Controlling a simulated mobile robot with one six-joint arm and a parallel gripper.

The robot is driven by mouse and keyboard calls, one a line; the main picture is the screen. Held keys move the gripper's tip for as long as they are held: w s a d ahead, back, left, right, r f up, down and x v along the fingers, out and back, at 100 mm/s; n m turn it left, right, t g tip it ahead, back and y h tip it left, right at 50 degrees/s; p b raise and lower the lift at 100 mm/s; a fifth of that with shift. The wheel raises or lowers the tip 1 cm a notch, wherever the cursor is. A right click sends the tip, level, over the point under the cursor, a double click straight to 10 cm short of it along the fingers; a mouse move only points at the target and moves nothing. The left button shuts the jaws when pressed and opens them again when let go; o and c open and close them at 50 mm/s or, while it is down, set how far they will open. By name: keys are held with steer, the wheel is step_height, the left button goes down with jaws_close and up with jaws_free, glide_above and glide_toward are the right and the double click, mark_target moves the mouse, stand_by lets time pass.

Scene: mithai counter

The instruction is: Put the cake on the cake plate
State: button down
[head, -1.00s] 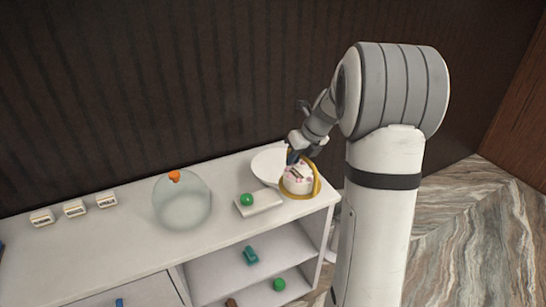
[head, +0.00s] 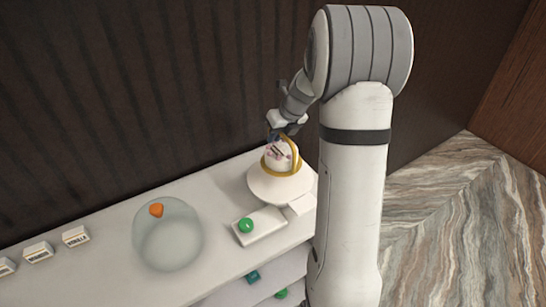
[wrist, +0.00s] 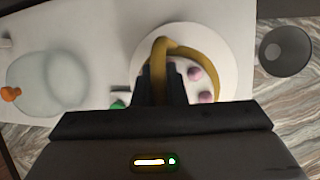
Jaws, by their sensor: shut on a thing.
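The cake (head: 279,160) is white with pink bits and has a gold hoop handle (wrist: 190,50) over it. My gripper (head: 287,130) is shut on the hoop from above, and its fingers (wrist: 163,82) also show in the wrist view. The cake is over the round white cake plate (head: 281,190), whose rim (wrist: 223,42) shows around it in the wrist view. Whether the cake touches the plate I cannot tell. My fingers and wrist hide part of the cake in the wrist view.
A glass dome (head: 168,240) with an orange piece (head: 156,210) stands to the left on the counter. A white block (head: 262,226) bears a green ball (head: 246,225). A small white pad (head: 301,205) lies near the plate. Label cards (head: 76,236) stand far left.

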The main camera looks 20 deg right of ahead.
mark_target(279, 147)
step_height(279, 147, down, 7)
steer(key=shift+r, duration=0.3)
steer(key=c, duration=1.5)
jaws_free()
